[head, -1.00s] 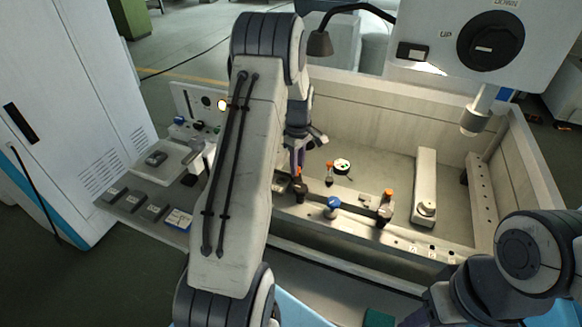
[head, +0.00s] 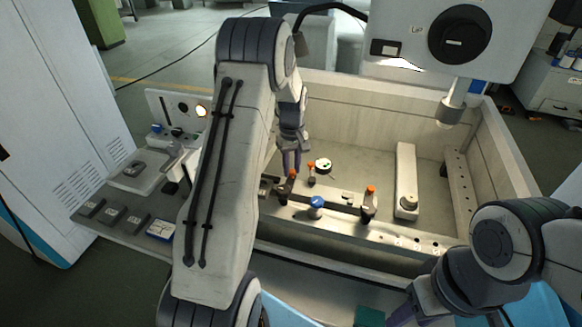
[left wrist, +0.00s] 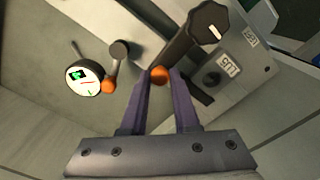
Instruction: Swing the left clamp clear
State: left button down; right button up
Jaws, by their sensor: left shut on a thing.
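The left clamp (head: 285,192) is dark with an orange-tipped handle and stands on the near rail of the machine's tank. My left gripper (head: 291,163) comes down on it from above. In the left wrist view, my left gripper (left wrist: 159,80) is shut on the clamp's orange tip (left wrist: 158,75), with a purple finger on each side. The clamp's dark handle (left wrist: 190,38) slants to the upper right from there. The right clamp (head: 368,203), also orange-tipped, stands upright farther right on the rail. My right gripper (head: 405,315) is only partly visible at the bottom edge, its jaws unclear.
A blue knob (head: 317,203) sits between the clamps. A smaller orange-tipped lever (head: 311,174) and a round dial (head: 323,165) stand close behind; the dial also shows in the left wrist view (left wrist: 82,80). The machine head (head: 440,45) hangs at the upper right.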

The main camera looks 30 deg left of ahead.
pick_arm(q)
jog(key=shift+w+r, duration=0.1)
jog(key=shift+w, duration=0.05)
jog(key=c, duration=0.7)
grip_release()
jog(key=shift+o, duration=0.2)
jog(key=shift+r, duration=0.4)
notch_tip(320, 180, up, 10)
jog(key=b, duration=0.2)
jog(key=shift+f+b, duration=0.2)
jog(key=shift+b, duration=0.15)
